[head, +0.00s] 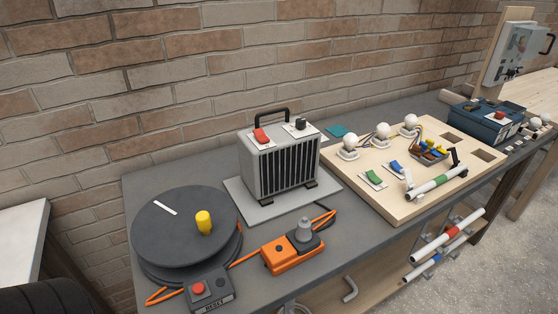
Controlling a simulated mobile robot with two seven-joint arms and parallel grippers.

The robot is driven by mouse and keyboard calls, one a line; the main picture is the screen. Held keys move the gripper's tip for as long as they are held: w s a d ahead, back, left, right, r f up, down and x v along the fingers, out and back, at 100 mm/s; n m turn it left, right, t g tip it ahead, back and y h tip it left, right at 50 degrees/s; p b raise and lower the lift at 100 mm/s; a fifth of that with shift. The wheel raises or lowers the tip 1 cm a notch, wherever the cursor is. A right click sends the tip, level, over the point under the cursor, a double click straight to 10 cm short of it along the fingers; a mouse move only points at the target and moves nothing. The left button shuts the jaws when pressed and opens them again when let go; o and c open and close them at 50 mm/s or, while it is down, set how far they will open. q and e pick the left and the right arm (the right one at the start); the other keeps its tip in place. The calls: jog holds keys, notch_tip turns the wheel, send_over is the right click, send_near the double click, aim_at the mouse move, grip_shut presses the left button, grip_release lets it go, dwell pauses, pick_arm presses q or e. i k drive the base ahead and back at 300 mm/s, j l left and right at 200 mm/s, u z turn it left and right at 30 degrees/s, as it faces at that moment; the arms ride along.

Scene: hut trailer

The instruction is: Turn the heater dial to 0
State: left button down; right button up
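The heater (281,165) is a grey box with a black slatted front and a black carry handle on top. It stands on a light grey plate (246,203) on the workbench. The dial (300,124) is a small black knob on a white label at the right of the heater's top. Its marks and pointer are too small to read. A red switch (261,135) sits on the top's left side. Neither of my grippers is in view.
A dark round turntable (178,230) with a yellow knob is left of the heater. An orange device (292,250) and a red-button box (208,290) lie in front. A wooden board (395,208) with bulbs and switches is right. A brick wall (200,70) stands behind.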

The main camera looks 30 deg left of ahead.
aim_at(301, 123)
jog(key=i+l+u, duration=0.1)
jog(key=u, duration=0.35)
jog(key=i+l+u, duration=0.1)
jog(key=u, duration=0.35)
jog(key=l+u, duration=0.3)
jog(key=u, duration=0.15)
jog(key=i+l+u, duration=0.1)
jog(key=l+u, duration=0.15)
jog(key=u, duration=0.2)
